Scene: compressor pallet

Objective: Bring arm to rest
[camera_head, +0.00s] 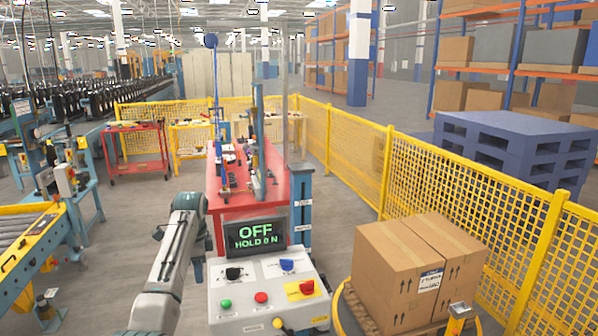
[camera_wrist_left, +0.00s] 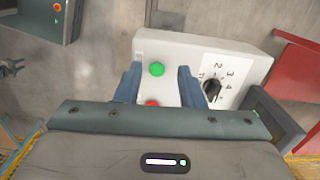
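My left arm (camera_head: 172,262) comes in from the lower left of the head view and reaches up beside the control box. My left gripper (camera_head: 199,262) is at its far end, by the left side of the box, and its fingertips are hard to make out there. In the left wrist view its two fingers (camera_wrist_left: 158,84) stand apart with nothing held between them. The white control box (camera_wrist_left: 205,53) lies beyond them, its green button showing between the fingers. I cannot tell how far the fingers are from the box. My right gripper is not in view.
The control box (camera_head: 268,318) carries several buttons and a display (camera_head: 256,235) reading "OFF HOLD 0 N". Brown cartons (camera_head: 385,262) stand to its right, inside a yellow mesh fence (camera_head: 440,190). A red table (camera_head: 245,205) stands behind. A roller conveyor (camera_head: 25,235) is at left; grey floor lies between.

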